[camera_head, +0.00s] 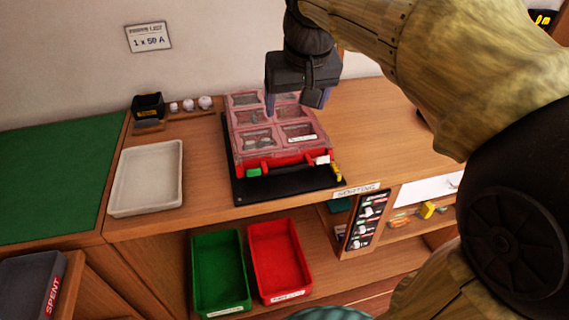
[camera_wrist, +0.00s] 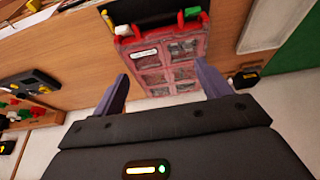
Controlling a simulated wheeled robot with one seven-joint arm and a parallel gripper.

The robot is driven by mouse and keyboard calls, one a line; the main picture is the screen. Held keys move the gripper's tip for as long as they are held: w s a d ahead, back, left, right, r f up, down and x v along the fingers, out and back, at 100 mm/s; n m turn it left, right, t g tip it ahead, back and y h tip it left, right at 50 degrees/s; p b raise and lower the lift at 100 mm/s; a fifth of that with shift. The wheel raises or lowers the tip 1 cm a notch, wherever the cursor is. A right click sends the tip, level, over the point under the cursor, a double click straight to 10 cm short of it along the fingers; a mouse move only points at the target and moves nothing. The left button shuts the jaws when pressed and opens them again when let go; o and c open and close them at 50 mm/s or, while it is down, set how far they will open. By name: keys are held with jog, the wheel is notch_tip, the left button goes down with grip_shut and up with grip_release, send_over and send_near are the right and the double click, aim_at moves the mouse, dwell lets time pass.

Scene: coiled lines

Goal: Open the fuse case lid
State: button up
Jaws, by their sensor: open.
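The fuse case (camera_head: 274,130) lies on a black mat (camera_head: 239,193) on the wooden counter, its clear-pinkish lid down over several compartments. Its red front edge carries a green latch (camera_head: 254,172), a dark handle and a whitish piece at the right. The case also shows in the wrist view (camera_wrist: 172,62), with the green latch (camera_wrist: 192,13) at its top edge. My gripper (camera_head: 295,107) is open and empty, above the rear part of the lid. In the wrist view its two fingers (camera_wrist: 161,90) stand apart on either side of the case. I cannot tell whether they touch it.
A white tray (camera_head: 147,207) stands left of the case, with a small black box (camera_head: 148,107) and white knobs behind it. Below are an open green bin (camera_head: 221,305), an open red bin (camera_head: 284,297) and a fuse shelf (camera_head: 367,220).

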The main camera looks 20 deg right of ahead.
aim_at(286, 150)
jog(key=shift+s+r+b, duration=0.1)
jog(key=shift+s+b, duration=0.05)
jog(key=shift+b, duration=0.15)
jog(key=b+x, duration=0.4)
jog(key=x, duration=1.3)
jog(key=shift+f, duration=0.25)
jog(key=c, duration=1.2)
jog(key=shift+o, duration=0.2)
jog(key=shift+r, duration=0.15)
jog(key=shift+r+p, duration=0.15)
jog(key=shift+p, duration=0.2)
